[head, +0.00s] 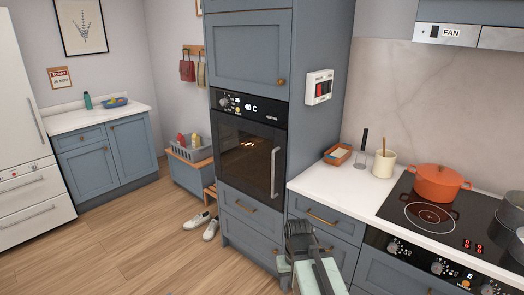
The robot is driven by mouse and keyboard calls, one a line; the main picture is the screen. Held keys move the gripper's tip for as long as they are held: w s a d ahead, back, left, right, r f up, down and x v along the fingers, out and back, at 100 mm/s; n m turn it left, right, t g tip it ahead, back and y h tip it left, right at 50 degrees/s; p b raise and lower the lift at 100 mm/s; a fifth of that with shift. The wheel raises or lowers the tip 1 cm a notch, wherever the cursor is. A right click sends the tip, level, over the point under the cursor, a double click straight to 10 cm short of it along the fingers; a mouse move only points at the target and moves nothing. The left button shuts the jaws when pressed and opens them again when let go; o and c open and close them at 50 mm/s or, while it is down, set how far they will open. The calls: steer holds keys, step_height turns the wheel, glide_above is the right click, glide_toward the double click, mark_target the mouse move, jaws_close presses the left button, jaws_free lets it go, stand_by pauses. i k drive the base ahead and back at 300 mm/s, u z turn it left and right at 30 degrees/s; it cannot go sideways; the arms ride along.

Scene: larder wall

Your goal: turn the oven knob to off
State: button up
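The knob's pointer is too small to read. My gripper (299,236) is low, in front of the drawers right of the oven, below the panel and apart from it. Its fingers are too dark and foreshortened to tell whether they are open or shut.
The white counter (325,182) is right of the oven, with an orange pot (437,182) on the hob and more knobs (392,246) below. A red switch box (319,87) is on the cabinet side. Shoes (203,223) lie on the floor; the floor at left is clear.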

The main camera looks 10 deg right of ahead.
mark_target(224, 102)
steer(key=z, duration=0.15)
steer(key=i, duration=0.9)
steer(key=u, duration=0.3)
steer(key=k, duration=0.65)
steer(key=z, duration=0.25)
steer(key=i, duration=0.7)
